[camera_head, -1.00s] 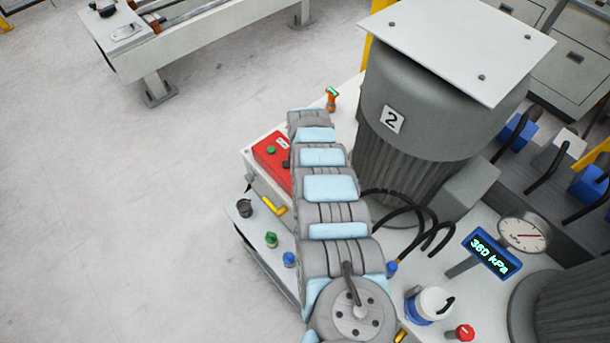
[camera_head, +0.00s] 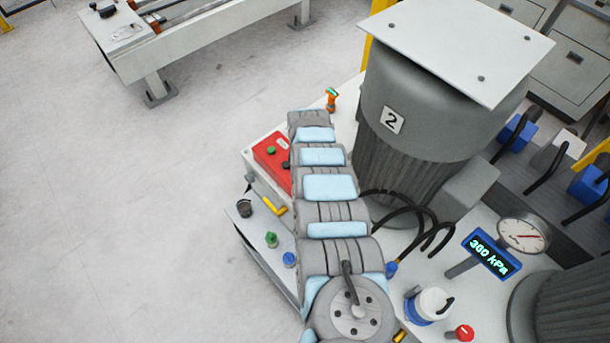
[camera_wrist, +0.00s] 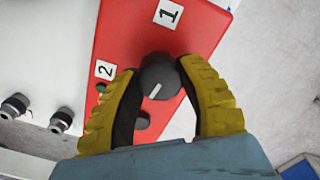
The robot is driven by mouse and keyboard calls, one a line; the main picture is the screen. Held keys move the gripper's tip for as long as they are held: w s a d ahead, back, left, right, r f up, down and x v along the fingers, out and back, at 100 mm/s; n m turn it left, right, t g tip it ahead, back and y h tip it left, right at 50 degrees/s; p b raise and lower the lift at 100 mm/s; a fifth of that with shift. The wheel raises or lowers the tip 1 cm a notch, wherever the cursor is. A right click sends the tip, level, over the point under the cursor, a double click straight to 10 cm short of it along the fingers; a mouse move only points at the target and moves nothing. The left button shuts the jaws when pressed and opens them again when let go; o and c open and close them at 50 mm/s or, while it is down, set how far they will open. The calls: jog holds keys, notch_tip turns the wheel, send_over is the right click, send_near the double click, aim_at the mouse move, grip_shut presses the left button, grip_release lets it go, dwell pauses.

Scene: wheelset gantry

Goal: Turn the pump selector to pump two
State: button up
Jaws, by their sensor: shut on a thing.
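The pump selector is a round black knob (camera_wrist: 163,76) with a short white mark, on a red panel (camera_wrist: 120,40) in the wrist view. Label 1 (camera_wrist: 168,14) is above the knob, and label 2 (camera_wrist: 104,69) is to its left. The white mark is on the knob's lower part; which label it indicates is unclear. My gripper (camera_wrist: 157,70) is shut on the knob, one yellow-padded finger on each side. In the head view the red box (camera_head: 270,152) shows beside my arm, which hides the gripper and knob.
A large grey pump motor marked 2 (camera_head: 394,119) stands right of my arm. Black hoses (camera_head: 410,207) curve close to the arm. Open floor (camera_head: 120,210) is on the left.

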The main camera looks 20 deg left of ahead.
jog(key=m, duration=0.4)
jog(key=shift+p, duration=0.4)
jog(key=m+p, duration=0.1)
jog(key=m, duration=0.3)
jog(key=m+p, duration=0.1)
jog(key=m, duration=0.4)
jog(key=shift+m+p, duration=0.7)
jog(key=shift+m, duration=1)
jog(key=shift+f, duration=0.1)
jog(key=o, duration=1.2)
